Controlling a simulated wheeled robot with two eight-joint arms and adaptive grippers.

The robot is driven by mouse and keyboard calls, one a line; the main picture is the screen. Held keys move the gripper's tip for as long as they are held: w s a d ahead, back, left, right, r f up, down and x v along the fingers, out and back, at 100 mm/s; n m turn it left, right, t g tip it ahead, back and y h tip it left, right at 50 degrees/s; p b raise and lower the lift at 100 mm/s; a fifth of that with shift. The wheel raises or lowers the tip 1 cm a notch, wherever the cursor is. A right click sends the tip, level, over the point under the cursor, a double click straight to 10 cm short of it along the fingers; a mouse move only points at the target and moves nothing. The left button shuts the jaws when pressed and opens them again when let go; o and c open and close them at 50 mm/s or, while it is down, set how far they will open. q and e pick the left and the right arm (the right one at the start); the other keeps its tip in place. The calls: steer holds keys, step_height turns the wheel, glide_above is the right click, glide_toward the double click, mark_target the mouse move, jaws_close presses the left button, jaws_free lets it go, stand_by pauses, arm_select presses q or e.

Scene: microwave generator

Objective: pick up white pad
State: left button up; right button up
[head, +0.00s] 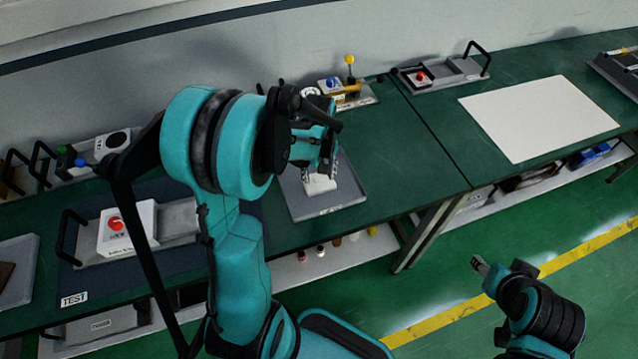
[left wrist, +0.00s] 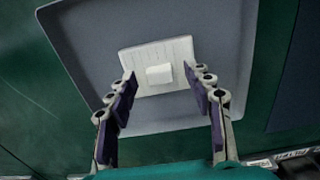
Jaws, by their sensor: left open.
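The white pad (left wrist: 160,62) is a flat, pale square with a small raised white block on it. It lies in a grey tray (left wrist: 85,40) on the green table. In the head view the pad (head: 319,184) is partly hidden behind my left gripper. My left gripper (head: 325,168) hangs over the tray. In the left wrist view the left gripper (left wrist: 171,88) is open, with its purple-padded fingers apart near the pad's two near sides. Nothing is held between them. My right gripper (head: 482,265) is at the lower right, away from the table, too small to judge.
A white device with a red button (head: 115,225) sits in a tray on a TEST mat (head: 75,299) at left. A control box with a yellow knob (head: 349,82) stands behind the tray. A white sheet (head: 540,118) lies on the right table. The green surface (head: 410,155) right of the tray is clear.

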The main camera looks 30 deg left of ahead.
arm_select(q)
steer(key=c, duration=1)
steer(key=shift+c, duration=0.2)
steer(key=shift+r, duration=0.15)
